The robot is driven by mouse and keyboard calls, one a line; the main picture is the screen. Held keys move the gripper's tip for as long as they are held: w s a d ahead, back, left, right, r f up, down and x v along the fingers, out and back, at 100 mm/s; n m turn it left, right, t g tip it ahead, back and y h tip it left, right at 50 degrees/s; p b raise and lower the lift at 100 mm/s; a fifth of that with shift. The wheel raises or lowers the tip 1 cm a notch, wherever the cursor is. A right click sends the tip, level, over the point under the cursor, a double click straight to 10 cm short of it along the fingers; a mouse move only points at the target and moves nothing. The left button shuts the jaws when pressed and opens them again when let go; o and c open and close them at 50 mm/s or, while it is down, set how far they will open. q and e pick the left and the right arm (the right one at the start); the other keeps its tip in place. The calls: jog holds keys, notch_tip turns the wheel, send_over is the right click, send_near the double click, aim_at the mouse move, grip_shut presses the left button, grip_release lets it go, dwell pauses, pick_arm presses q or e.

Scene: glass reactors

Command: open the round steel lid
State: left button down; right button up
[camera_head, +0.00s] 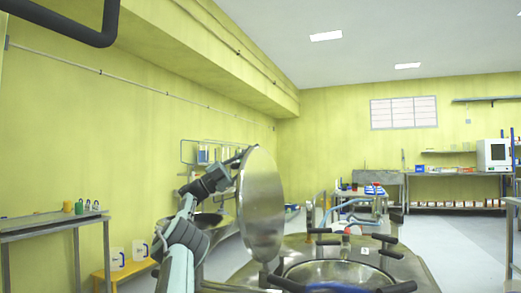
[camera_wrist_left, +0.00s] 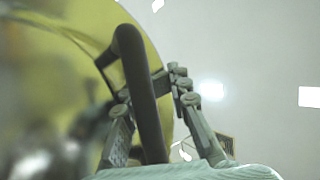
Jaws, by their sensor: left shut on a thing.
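The round steel lid (camera_head: 263,205) stands swung up, nearly on edge, to the left of the round opening (camera_head: 340,273) of the reactor vessel. Its polished face also fills the left of the left wrist view (camera_wrist_left: 50,70), blurred and reflecting yellow. My left gripper (camera_head: 236,160) is at the upper left rim of the lid, partly hidden behind it in the head view. In the left wrist view, its fingers are around the lid's dark bar handle (camera_wrist_left: 139,85). The gripper is shut on this handle. My right gripper is in neither view.
Dark clamp knobs (camera_head: 385,238) and a blue hose (camera_head: 350,225) surround the opening. A metal side table (camera_head: 50,225) with small coloured items stands at the left. A workbench with a white oven (camera_head: 493,156) is at the far right. The floor (camera_head: 450,240) at right is clear.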

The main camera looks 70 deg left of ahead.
pick_arm(q)
jog(key=shift+s+a+r+n+t+y, duration=0.15)
jog(key=shift+s+a+r, duration=0.1)
jog(key=shift+s, duration=0.15)
jog(key=shift+s+a+r+n+t+y, duration=0.1)
jog(key=shift+s+r+n+t+y, duration=0.05)
jog(key=shift+s+r, duration=0.15)
jog(key=c, duration=1.8)
grip_release()
jog(key=shift+c, duration=0.2)
jog(key=o, duration=0.3)
jog(key=shift+s+a+f, duration=0.2)
jog(key=shift+s+a, duration=0.2)
jog(key=shift+s, duration=0.25)
jog(key=shift+o, duration=0.2)
